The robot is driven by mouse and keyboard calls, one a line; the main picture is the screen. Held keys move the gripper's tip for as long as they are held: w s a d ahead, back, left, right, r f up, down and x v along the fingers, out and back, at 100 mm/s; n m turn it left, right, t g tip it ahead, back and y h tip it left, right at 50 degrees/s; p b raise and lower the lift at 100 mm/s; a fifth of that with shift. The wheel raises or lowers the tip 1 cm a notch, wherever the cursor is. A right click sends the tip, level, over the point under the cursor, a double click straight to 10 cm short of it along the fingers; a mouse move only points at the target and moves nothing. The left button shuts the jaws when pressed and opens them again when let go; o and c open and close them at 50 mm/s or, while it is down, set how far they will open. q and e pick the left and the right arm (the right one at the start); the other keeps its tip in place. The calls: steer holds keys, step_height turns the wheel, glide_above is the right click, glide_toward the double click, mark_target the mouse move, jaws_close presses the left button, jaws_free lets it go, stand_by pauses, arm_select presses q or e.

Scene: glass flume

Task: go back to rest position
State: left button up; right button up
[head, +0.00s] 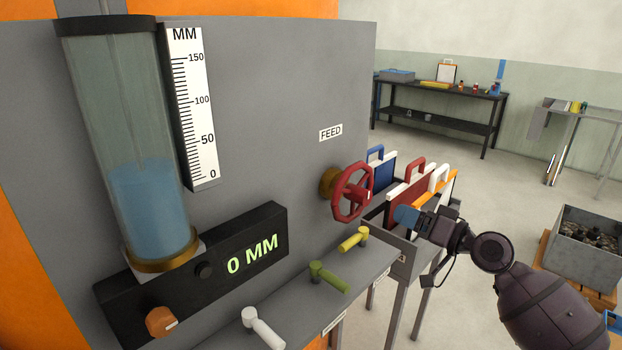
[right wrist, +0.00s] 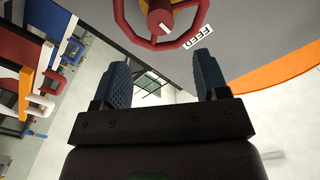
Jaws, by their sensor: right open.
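My right gripper (head: 408,217) is to the right of the red FEED handwheel (head: 352,192) in the head view, apart from it. In the right wrist view its two blue fingers (right wrist: 160,82) stand apart with nothing between them. The red wheel (right wrist: 152,42) shows just beyond the fingertips there, and the gap between them is empty. My left gripper is in neither view.
A grey panel (head: 270,110) carries a water cylinder (head: 150,200), a scale and a display reading 0 MM (head: 252,255). Below are white, green and yellow valve handles (head: 328,277). Coloured gates with handles (head: 413,185) stand behind my gripper. A metal crate (head: 585,250) is at right.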

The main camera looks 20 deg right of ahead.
steer(key=s+a+f+n+g+h, duration=0.1)
steer(key=s+a+f+n+h, duration=0.15)
steer(key=f, duration=0.65)
steer(key=s+a+f+n+g+h, duration=0.1)
steer(key=s+a+f+h, duration=0.2)
steer(key=f, duration=0.7)
steer(key=s+a+f+g+h, duration=0.1)
steer(key=s+a+f+g, duration=0.2)
steer(key=s+a+f, duration=0.6)
steer(key=s+f, duration=0.3)
steer(key=s, duration=0.2)
steer(key=shift+f, duration=0.25)
steer(key=shift+h, duration=0.25)
